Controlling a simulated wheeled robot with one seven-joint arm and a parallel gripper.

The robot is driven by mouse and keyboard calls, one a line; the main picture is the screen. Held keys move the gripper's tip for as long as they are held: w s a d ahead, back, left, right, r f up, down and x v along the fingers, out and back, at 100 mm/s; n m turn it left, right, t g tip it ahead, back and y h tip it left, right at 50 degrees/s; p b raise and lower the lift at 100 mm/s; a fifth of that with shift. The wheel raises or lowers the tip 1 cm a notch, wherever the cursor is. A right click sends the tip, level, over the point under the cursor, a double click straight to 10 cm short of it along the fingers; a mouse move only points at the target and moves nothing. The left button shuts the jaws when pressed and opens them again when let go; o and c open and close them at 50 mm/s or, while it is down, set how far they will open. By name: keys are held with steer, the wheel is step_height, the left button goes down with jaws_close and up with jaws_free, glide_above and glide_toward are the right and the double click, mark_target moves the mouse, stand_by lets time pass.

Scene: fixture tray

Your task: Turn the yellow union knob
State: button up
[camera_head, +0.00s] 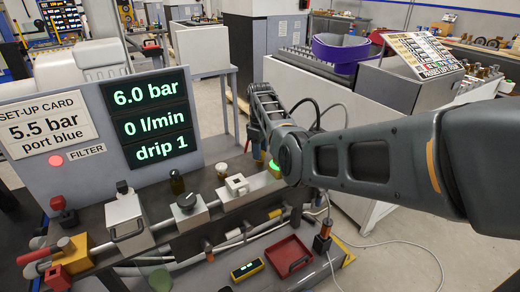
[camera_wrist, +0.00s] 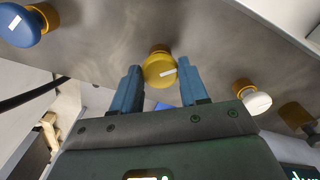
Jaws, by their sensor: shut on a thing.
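In the wrist view the yellow union knob (camera_wrist: 160,72), round with a white mark on its face, sits on a brass stem on a grey metal surface. My gripper (camera_wrist: 158,80) has its two blue fingers on either side of the knob, shut on it. In the head view my arm reaches to the far right end of the fixture rail (camera_head: 262,186); the knob and the fingertips cannot be made out there.
In the wrist view a blue knob (camera_wrist: 18,26) is at upper left and a white knob (camera_wrist: 254,98) to the right. In the head view a panel (camera_head: 199,96) reads 6.0 bar, 0 l/min, drip 1; a card (camera_head: 45,116) says 5.5 bar, port blue. A red tray (camera_head: 288,257) lies below.

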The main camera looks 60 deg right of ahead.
steer(key=m, duration=0.4)
steer(key=shift+m+p, duration=0.35)
steer(key=shift+m, duration=1.75)
steer(key=o, duration=1.1)
steer(key=shift+c, duration=0.2)
steer(key=shift+r, duration=3.95)
